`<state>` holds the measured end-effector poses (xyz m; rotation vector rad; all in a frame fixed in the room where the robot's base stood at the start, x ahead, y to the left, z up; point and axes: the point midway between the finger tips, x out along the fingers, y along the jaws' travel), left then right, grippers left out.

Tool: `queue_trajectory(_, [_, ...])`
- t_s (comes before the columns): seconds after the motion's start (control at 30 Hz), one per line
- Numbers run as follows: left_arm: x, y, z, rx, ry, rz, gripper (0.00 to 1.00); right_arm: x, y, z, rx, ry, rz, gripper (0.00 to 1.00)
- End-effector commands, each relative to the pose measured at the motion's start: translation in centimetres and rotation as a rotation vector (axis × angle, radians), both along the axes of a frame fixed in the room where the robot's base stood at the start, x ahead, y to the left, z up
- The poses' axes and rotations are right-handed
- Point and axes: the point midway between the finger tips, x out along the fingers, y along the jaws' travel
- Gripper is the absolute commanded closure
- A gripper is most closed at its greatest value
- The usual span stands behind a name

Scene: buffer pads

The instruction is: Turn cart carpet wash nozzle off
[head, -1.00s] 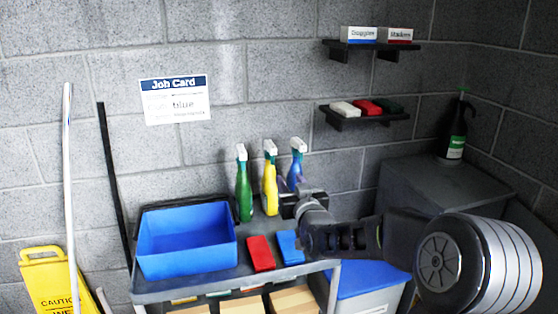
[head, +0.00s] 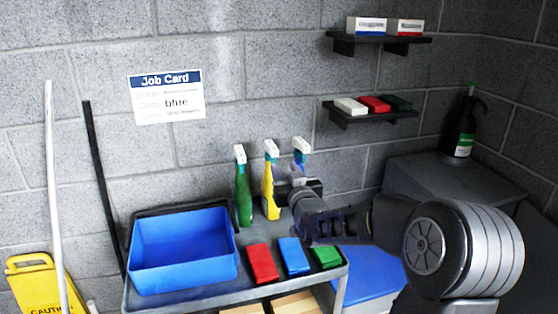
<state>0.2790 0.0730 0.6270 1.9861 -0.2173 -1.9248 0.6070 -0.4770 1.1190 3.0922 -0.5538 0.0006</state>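Three spray bottles with white nozzle heads stand at the back of the cart (head: 205,297): a green bottle (head: 244,195), a yellow bottle (head: 267,185) and a blue bottle (head: 301,159). My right gripper (head: 297,186) is at the blue bottle, in front of its body and below its white nozzle (head: 301,144). The gripper hides most of that bottle. Its fingers are too small and covered to tell whether they grip it. I cannot read which bottle is the carpet wash, nor the nozzle settings. My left gripper is not in view.
A blue tray (head: 133,262) sits on the cart's left. Red (head: 262,263), blue (head: 293,256) and green (head: 327,256) pads lie in front of the bottles. The wall job card (head: 166,97) reads "blue". A dark bottle (head: 462,125) stands at the right.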

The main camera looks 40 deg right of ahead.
Motion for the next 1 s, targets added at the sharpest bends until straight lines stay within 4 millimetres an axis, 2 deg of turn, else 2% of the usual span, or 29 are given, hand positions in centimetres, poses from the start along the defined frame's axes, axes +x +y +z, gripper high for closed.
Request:
queue_trajectory(0.37, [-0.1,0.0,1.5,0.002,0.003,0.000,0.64,3.9,-1.5,0.2,-0.001,0.003,0.000,0.62])
queue_trajectory(0.43, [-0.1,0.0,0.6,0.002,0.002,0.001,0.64,4.8,-1.8,-0.4,-0.002,0.000,0.000,0.62])
queue_trajectory(0.6, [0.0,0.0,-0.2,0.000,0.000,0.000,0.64,6.6,-2.5,-0.3,0.000,-0.001,0.000,0.62])
queue_trajectory(0.8, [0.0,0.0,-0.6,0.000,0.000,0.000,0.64,7.8,-2.9,-0.1,0.000,0.000,0.000,0.62])
queue_trajectory(1.0, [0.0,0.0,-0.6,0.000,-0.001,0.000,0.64,8.1,-3.0,0.0,0.000,0.000,0.000,0.62])
